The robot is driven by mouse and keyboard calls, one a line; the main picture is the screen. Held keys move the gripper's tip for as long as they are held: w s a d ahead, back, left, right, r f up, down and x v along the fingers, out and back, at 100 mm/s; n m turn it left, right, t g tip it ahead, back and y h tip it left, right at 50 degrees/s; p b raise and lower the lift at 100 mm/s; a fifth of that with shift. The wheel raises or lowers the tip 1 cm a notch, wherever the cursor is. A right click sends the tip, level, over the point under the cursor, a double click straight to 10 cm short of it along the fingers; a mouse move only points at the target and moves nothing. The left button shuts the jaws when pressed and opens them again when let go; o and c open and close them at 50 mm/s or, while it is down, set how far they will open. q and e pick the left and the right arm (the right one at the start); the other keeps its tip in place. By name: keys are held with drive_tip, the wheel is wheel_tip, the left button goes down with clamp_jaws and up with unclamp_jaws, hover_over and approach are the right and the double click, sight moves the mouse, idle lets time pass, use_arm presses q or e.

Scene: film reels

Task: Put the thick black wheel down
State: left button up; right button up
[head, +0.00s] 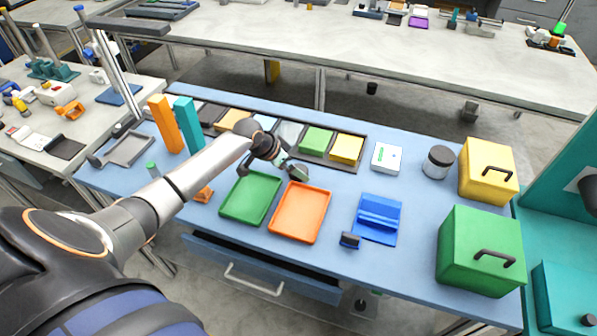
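My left arm reaches in from the left, and its gripper (288,167) is above the blue table, just behind the green tray (250,198) and the orange tray (300,212). A small dark shape (298,173) shows at the fingertips. It may be the thick black wheel or part of the gripper; I cannot tell which. The fingers are too small and covered to show whether they are open or shut. Both trays look empty. My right gripper is not in view.
A row of compartments with coloured pads (316,141) lies behind the trays. A blue stand (378,218), a dark-lidded jar (438,162), a yellow box (487,172) and a green box (480,250) stand to the right. Orange (164,124) and teal (187,124) blocks stand upright at left.

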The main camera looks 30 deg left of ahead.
use_arm(q)
drive_tip(key=shift+x, duration=1.05)
drive_tip(key=shift+c, duration=0.4)
drive_tip(key=c, duration=1.5)
